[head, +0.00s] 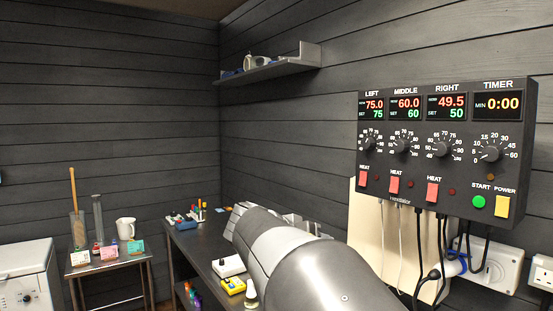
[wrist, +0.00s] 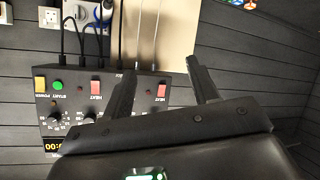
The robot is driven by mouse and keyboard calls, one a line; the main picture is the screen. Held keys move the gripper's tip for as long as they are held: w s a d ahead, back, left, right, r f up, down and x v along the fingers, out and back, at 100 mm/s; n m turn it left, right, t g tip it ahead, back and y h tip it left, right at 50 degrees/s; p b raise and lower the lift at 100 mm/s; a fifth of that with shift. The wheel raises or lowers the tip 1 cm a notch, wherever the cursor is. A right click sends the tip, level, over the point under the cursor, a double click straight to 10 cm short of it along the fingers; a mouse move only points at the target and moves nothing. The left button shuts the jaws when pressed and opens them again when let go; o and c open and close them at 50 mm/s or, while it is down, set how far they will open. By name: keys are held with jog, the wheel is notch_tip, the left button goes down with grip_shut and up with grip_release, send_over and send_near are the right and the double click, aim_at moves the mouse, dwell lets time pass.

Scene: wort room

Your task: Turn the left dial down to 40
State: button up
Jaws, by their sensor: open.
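The left dial (head: 371,142) is a black knob on the dark control box (head: 440,180) on the right wall in the head view. Above it the left display (head: 373,107) reads now 75.0 and set 75. Below it is a red heat switch (head: 364,179). In the wrist view the box (wrist: 70,105) appears upside down, and my gripper's body covers the area of the left dial. My gripper (wrist: 160,65) is open and empty there, its two fingers apart, with the cream board behind the gap. In the head view my arm hides the fingers.
The middle dial (head: 403,146), right dial (head: 442,148) and timer dial (head: 489,153) sit in the same row. Cables hang below the box over a cream board (head: 366,225). A shelf (head: 270,68) is on the wall. A bench (head: 205,243) with small items stands below.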

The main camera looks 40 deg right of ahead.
jog(key=w+d+r+m+g+h, duration=0.2)
jog(key=w+d+r+m+h, duration=0.25)
jog(key=d+r, duration=0.55)
jog(key=m+h, duration=0.2)
jog(key=h, duration=0.3)
send_near(365, 146)
jog(key=shift+g+h, duration=0.25)
jog(key=shift+g, duration=0.05)
jog(key=x, duration=0.8)
jog(key=shift+w+d, duration=0.15)
jog(key=shift+d, duration=0.25)
jog(key=shift+c, duration=0.4)
jog(key=c, duration=0.9)
